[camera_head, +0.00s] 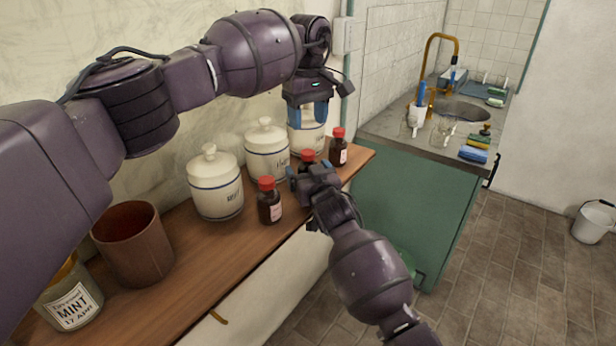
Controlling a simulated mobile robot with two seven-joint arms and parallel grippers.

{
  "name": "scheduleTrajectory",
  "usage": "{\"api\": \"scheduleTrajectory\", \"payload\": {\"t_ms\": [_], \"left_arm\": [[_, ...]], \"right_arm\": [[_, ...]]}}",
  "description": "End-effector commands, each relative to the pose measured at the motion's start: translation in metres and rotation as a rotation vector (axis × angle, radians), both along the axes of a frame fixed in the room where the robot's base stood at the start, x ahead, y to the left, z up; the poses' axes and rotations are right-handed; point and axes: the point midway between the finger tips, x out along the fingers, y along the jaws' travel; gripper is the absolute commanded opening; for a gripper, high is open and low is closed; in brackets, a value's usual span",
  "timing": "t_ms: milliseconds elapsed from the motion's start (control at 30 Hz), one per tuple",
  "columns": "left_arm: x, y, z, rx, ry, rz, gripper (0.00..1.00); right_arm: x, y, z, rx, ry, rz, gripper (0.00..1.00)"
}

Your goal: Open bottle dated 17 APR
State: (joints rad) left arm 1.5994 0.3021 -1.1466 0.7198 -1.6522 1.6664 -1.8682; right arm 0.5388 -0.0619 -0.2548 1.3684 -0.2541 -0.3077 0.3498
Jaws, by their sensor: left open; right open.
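Three small dark bottles with red caps stand on the wooden shelf: a near bottle (269,205), a middle bottle (307,156) and a far bottle (338,150). Their labels are too small to read or hidden. My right gripper (308,172) is open at the middle bottle and hides most of its body. I cannot tell whether the fingers touch it. My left gripper (307,116) is open, points down and hangs above the middle bottle's red cap. A glass jar (72,298) at the lower left is labelled MINT, 17 APR.
White lidded canisters (216,187) stand along the wall behind the bottles. A brown pot (133,245) stands near the jar. The wooden shelf (225,255) is bare at its front edge. A sink counter (385,125) with cups and sponges lies beyond.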

Motion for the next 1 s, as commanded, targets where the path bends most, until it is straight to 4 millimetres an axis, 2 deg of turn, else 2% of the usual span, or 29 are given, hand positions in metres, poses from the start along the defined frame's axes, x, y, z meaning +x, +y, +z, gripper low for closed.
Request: {"api": "scheduleTrajectory", "payload": {"t_ms": [67,600,767,1000], "left_arm": [[0.0000,0.0000,0.0000,0.000,0.000,0.000,0.55],[-0.0001,0.0000,-0.0009,-0.001,0.002,0.000,0.55],[-0.0006,-0.0014,-0.0020,-0.010,0.005,-0.051,0.55],[-0.0006,-0.0014,-0.0013,-0.010,0.002,-0.337,0.55]], "right_arm": [[-0.0001,0.0001,-0.0001,0.000,0.000,0.000,0.81],[-0.0003,0.0001,-0.0003,0.000,0.001,0.000,0.00],[-0.0003,0.0001,-0.0004,0.000,0.001,0.000,0.00],[-0.0003,0.0001,-0.0005,0.000,0.001,0.000,0.00]]}}
